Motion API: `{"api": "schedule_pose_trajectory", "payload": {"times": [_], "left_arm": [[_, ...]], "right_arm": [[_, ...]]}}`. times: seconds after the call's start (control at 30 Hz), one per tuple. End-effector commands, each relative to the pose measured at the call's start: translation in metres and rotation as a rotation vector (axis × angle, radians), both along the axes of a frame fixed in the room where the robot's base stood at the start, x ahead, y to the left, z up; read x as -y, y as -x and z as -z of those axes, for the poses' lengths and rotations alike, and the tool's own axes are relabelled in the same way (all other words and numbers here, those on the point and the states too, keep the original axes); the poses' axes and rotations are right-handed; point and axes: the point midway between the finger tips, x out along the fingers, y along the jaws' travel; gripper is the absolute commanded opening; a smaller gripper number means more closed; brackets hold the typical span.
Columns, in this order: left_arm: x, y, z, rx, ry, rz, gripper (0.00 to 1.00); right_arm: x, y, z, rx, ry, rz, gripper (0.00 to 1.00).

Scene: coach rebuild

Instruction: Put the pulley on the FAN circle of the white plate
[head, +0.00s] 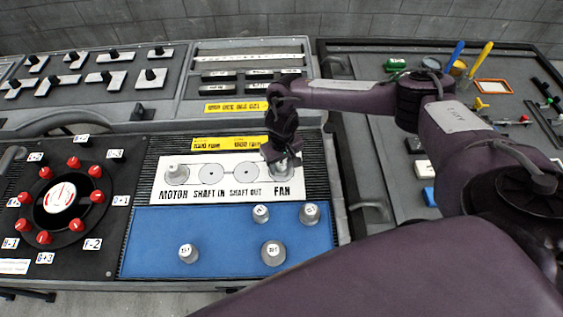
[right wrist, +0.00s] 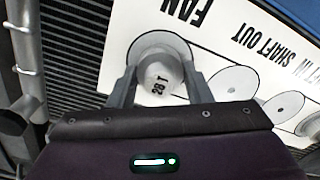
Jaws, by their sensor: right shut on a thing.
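The pulley (right wrist: 160,75), a grey tapered piece marked 28 T, sits between the two fingers of my right gripper (right wrist: 157,92), which is shut on it. In the right wrist view it is over the FAN circle (right wrist: 150,42); I cannot tell whether its base touches the plate. The white plate (head: 215,189) carries MOTOR, SHAFT IN, SHAFT OUT and FAN labels. In the head view my right gripper (head: 281,152) points down at the FAN end and largely hides the pulley. My left gripper is out of view.
A grey pulley (head: 175,174) stands on the MOTOR circle. The two shaft circles are bare. Several grey pulleys, one at front right (head: 273,253), stand on the blue mat (head: 225,240). A black dial panel (head: 60,197) lies left; a tool tray (head: 490,120) lies right.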

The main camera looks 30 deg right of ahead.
Motion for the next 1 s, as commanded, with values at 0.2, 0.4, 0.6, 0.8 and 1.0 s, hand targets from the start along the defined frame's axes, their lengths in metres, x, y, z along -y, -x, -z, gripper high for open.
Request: {"api": "schedule_pose_trajectory", "payload": {"times": [0.2, 0.4, 0.6, 0.8, 1.0], "left_arm": [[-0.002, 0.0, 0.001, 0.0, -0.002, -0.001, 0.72], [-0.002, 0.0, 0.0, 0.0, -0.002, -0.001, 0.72], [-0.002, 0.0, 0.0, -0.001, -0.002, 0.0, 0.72], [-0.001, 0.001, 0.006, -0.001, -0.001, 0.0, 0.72], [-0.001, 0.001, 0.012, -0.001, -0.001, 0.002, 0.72]], "right_arm": [[0.0, 0.0, 0.002, -0.001, 0.0, 0.0, 0.66], [0.0, 0.0, 0.002, -0.001, 0.0, 0.0, 0.67], [0.0, 0.0, -0.007, 0.0, -0.001, -0.001, 0.67], [0.0, -0.001, -0.042, 0.003, -0.001, -0.001, 0.67], [0.0, -0.001, -0.085, 0.004, -0.001, -0.002, 0.67]]}}
